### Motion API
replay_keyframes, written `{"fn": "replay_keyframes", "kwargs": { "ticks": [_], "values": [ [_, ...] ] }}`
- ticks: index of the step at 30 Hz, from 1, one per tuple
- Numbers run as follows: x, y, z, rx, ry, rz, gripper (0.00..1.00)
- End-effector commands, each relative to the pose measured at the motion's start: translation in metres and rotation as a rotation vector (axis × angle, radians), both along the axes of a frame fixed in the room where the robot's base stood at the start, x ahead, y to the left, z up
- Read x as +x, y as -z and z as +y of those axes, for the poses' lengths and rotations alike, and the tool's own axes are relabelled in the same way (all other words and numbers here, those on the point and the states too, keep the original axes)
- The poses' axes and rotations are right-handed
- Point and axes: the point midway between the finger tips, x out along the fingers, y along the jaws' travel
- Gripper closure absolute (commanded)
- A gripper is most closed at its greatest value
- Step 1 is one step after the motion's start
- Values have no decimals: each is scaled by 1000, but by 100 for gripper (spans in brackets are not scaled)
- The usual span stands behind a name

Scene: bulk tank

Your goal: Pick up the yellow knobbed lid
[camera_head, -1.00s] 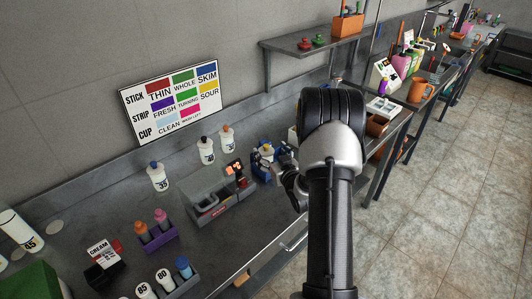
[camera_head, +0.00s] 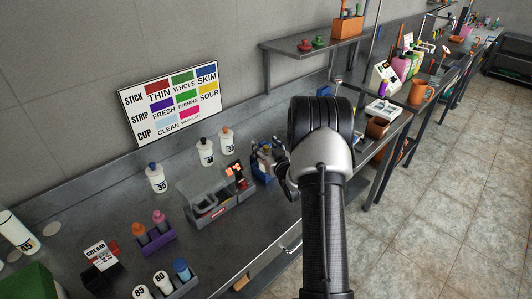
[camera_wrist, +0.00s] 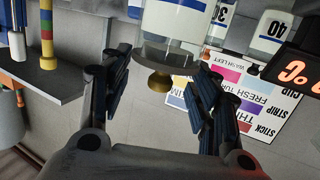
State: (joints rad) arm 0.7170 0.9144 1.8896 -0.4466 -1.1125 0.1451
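In the wrist view, which is upside down, a small dull-yellow knob (camera_wrist: 159,82) sits at the end of a white and clear container (camera_wrist: 175,20) with a blue stripe. My gripper (camera_wrist: 160,95) is open, with one dark finger to each side of the knob. I see no finger touching it, and nothing is held. In the head view my gripper (camera_head: 284,172) is partly hidden by my arm, beside a blue rack (camera_head: 263,165) of bottles. I cannot make out the yellow knob there.
A grey device (camera_head: 216,196) with a red-lit display stands left of the rack. White numbered bottles (camera_head: 156,178) stand behind it, below a colour chart (camera_head: 170,102). A shelf (camera_head: 295,52) hangs at the back. A purple holder (camera_head: 155,239) stands on the near left bench.

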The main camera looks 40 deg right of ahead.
Motion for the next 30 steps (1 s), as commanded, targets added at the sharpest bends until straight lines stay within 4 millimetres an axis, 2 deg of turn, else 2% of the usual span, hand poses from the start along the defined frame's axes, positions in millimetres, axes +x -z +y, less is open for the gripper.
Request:
{"fn": "replay_keyframes", "kwargs": {
  "ticks": [9,16,20,26,30],
  "values": [
    [0,0,0,0,0,0,67],
    [0,-1,0,0,0,-1,67],
    [0,-8,0,-2,0,-2,67],
    [0,-37,0,-2,1,-3,67],
    [0,-76,0,-5,0,-6,67]
  ]
}}
